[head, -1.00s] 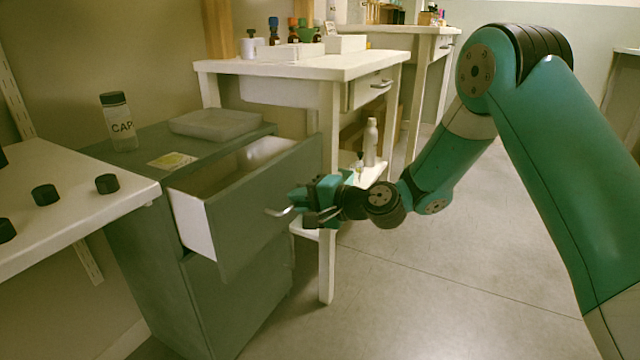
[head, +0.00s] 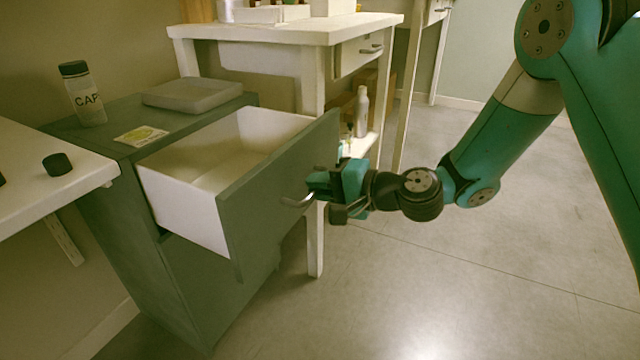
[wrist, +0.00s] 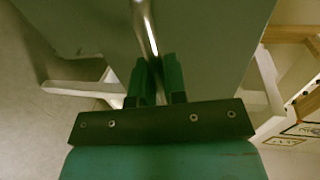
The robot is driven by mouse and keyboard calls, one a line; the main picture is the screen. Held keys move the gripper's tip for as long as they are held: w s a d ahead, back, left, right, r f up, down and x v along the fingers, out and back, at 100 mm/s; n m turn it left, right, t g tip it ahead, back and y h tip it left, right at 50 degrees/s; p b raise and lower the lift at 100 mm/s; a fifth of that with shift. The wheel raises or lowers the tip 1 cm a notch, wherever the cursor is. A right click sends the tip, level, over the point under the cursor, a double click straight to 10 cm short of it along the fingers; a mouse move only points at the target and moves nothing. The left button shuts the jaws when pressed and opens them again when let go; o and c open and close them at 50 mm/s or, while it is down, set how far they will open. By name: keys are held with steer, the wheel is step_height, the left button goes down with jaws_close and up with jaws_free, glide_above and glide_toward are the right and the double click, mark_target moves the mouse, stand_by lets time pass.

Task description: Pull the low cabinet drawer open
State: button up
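The low cabinet (head: 200,290) is grey-green and stands at the left in the head view. Its top drawer (head: 272,185) is pulled well out, and its white inside shows and looks empty. A metal bar handle (head: 294,202) is on the drawer front; it also shows in the wrist view (wrist: 147,28). My gripper (head: 316,190) is at the handle, in front of the drawer. In the wrist view its two green fingers (wrist: 156,80) are close together on both sides of the handle bar, shut on it.
A white table (head: 300,32) stands behind. A white counter with a black cap (head: 57,164) is at left. The floor at right is clear.

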steer(key=o, duration=0.4)
steer(key=shift+p+v, duration=1.65)
steer(key=shift+v, duration=7.1)
